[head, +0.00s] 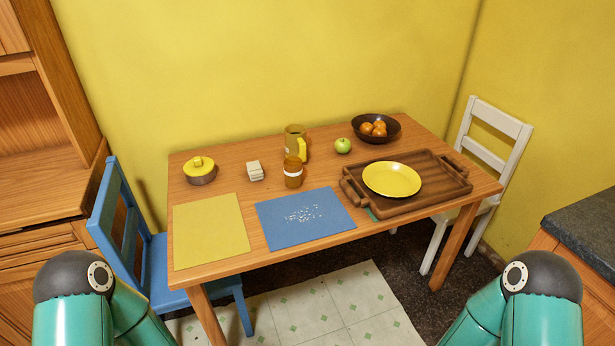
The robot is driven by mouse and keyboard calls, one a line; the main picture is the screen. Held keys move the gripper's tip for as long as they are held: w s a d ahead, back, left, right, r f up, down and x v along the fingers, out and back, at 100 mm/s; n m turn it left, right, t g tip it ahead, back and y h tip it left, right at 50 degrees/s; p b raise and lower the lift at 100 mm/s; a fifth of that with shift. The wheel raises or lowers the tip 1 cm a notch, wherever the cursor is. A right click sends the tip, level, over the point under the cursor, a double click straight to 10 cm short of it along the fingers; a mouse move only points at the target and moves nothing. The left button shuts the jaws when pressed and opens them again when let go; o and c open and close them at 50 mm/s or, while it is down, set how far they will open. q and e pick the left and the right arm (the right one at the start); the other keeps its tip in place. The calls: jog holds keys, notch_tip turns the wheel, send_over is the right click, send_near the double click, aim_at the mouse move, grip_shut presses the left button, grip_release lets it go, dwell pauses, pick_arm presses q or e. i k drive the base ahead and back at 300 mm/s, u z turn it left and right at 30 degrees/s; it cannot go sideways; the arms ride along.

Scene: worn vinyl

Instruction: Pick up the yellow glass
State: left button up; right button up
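A tall yellow-tinted glass vessel (293,138) stands upright near the back of the wooden table, left of the green apple. Something bright yellow shows at its right side; I cannot tell if it is a handle or a separate thing. An amber jar with a white label (293,173) stands just in front and hides its lower part. Neither gripper is in view. Only teal links of my two arms show at the bottom left and bottom right, well short of the table.
The table (345,215) also holds a yellow-lidded pot (200,171), a small pale block (255,170), yellow mat (210,231), blue mat (290,232) with white bits, apple (343,145), fruit bowl (364,121), and tray (432,197) with yellow plate (391,180). Blue chair (160,262) left, white chair (491,153) right.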

aim_at(293, 168)
jog(key=u, duration=0.15)
jog(key=i, duration=0.95)
jog(key=u, duration=0.05)
jog(key=k, duration=1.4)
jog(key=z, duration=0.65)
jog(key=i, duration=0.95)
